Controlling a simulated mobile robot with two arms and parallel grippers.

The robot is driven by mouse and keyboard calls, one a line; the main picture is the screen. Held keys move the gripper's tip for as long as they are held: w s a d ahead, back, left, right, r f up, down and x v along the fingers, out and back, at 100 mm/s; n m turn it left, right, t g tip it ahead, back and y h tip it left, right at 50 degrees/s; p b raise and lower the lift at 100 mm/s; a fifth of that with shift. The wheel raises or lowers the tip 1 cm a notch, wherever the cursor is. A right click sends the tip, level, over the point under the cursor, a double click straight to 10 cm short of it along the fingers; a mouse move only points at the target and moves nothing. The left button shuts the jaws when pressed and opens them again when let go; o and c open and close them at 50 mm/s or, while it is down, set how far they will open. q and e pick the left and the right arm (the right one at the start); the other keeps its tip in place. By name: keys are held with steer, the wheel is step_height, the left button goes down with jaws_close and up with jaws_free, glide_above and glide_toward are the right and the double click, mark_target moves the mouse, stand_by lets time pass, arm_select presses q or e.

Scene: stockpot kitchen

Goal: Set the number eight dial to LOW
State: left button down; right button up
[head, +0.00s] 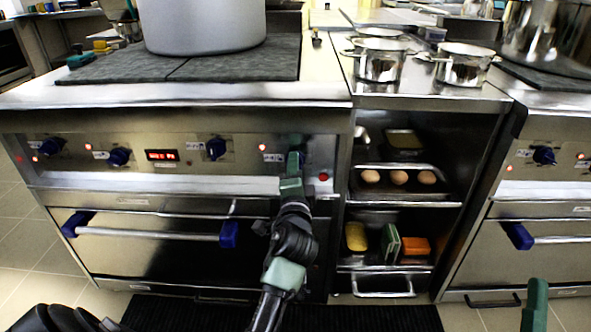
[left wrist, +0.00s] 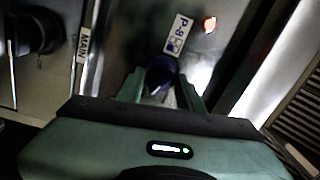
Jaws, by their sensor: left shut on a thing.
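The number eight dial (left wrist: 161,74) is a dark blue knob on the steel stove panel, beside a white label reading P-8 (left wrist: 178,34) in the left wrist view. My left gripper (left wrist: 162,90) is shut on this dial, with one green finger on each side of it. In the head view my left gripper (head: 293,166) reaches the right end of the panel and covers most of the dial. The dial's pointer and its setting marks cannot be read. A green part of my right gripper (head: 535,306) shows at the lower right, away from the panel; its jaws cannot be made out.
A red lamp (left wrist: 209,24) glows near the label. Below is an oven door handle (head: 150,234).

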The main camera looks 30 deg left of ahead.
arm_select(q)
steer(key=shift+n, duration=0.3)
arm_select(e)
steer(key=shift+r, duration=0.2)
arm_select(q)
steer(key=c, duration=0.9)
jaws_free()
arm_select(e)
steer(key=shift+f, duration=0.15)
steer(key=shift+f, duration=0.1)
